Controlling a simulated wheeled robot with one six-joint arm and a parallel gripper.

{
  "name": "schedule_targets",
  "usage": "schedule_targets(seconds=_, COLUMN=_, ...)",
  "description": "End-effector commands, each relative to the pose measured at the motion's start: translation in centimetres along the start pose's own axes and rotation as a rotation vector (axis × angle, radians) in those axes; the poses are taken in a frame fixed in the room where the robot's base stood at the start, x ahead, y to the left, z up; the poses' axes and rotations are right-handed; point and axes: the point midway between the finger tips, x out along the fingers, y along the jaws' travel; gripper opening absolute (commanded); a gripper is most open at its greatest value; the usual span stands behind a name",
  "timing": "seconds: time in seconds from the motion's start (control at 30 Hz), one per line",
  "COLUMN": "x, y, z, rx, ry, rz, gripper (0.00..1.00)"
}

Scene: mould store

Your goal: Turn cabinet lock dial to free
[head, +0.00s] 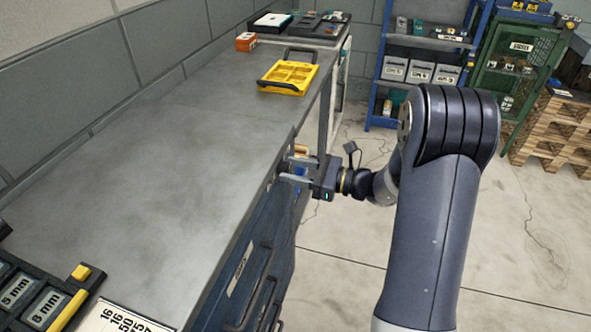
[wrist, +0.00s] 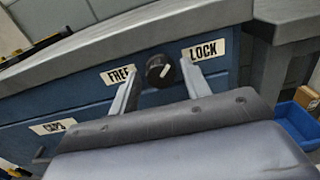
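The lock dial (wrist: 156,76) is a round black knob on the blue cabinet front (wrist: 75,103) in the wrist view. Its white pointer mark leans up and right, towards the LOCK label (wrist: 203,50). The FREE label (wrist: 118,75) is on the dial's left. My gripper (wrist: 160,72) is open, with one finger on each side of the dial and visible gaps to it. In the head view my gripper (head: 284,169) is at the far end of the cabinet front, just below the worktop edge; the dial cannot be made out there.
The grey worktop (head: 150,160) is mostly clear. A yellow tray (head: 288,78) and an orange box (head: 246,41) are at its far end. Drawer handles (head: 262,290) stick out from the cabinet front. A blue bin (wrist: 298,124) is at right in the wrist view. Open floor lies right of the cabinet.

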Motion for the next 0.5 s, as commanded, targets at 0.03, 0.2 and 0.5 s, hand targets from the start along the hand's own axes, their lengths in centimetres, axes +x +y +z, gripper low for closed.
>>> schedule_targets(seconds=0.03, x=-0.01, y=0.0, z=0.0, rx=0.0, ry=0.0, rz=0.0, gripper=0.41)
schedule_targets(seconds=0.2, x=-0.02, y=0.01, z=-0.01, rx=0.0, ry=0.0, rz=0.0, gripper=0.27)
schedule_targets(seconds=0.5, x=-0.02, y=0.01, z=-0.01, rx=0.0, ry=0.0, rz=0.0, gripper=0.07)
